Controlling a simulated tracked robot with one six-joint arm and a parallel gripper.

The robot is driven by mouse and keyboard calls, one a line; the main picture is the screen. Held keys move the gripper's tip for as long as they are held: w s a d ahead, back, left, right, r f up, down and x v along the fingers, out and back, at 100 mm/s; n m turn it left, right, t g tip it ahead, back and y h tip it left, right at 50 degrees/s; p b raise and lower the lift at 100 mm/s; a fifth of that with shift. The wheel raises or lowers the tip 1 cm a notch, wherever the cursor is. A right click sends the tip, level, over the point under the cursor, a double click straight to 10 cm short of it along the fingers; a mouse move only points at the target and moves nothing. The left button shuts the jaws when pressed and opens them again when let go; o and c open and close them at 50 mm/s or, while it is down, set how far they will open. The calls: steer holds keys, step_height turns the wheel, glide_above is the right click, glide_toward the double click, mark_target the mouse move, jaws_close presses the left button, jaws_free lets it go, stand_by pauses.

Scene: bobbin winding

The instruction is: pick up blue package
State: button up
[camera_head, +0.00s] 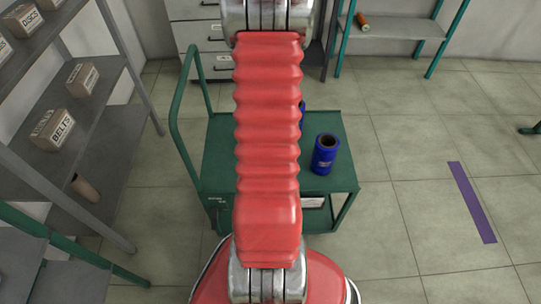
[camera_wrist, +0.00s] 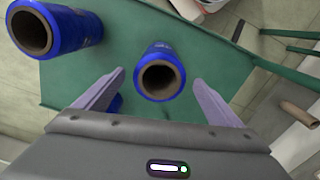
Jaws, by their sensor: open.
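Several blue rolls with brown hollow cores stand on a green cart; I see no other blue package. In the wrist view one blue roll (camera_wrist: 163,72) stands between the fingertips of my gripper (camera_wrist: 158,77), which is open. A larger-looking blue roll (camera_wrist: 72,29) is at the upper left. A bit of blue (camera_wrist: 115,103) shows behind the left finger, mostly hidden. In the head view one blue roll (camera_head: 325,155) stands right of my red arm, and another (camera_head: 302,115) is mostly hidden behind it.
The green cart (camera_head: 345,180) has a tall handle on its left. Grey shelves (camera_head: 110,150) with boxes (camera_head: 57,130) stand at the left. White drawers (camera_head: 198,38) and a green-legged shelf (camera_head: 400,28) are at the back.

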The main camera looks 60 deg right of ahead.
steer(key=shift+f, duration=1.3)
steer(key=shift+f, duration=2.6)
steer(key=shift+c, duration=0.3)
steer(key=c, duration=1.4)
steer(key=shift+r, duration=0.1)
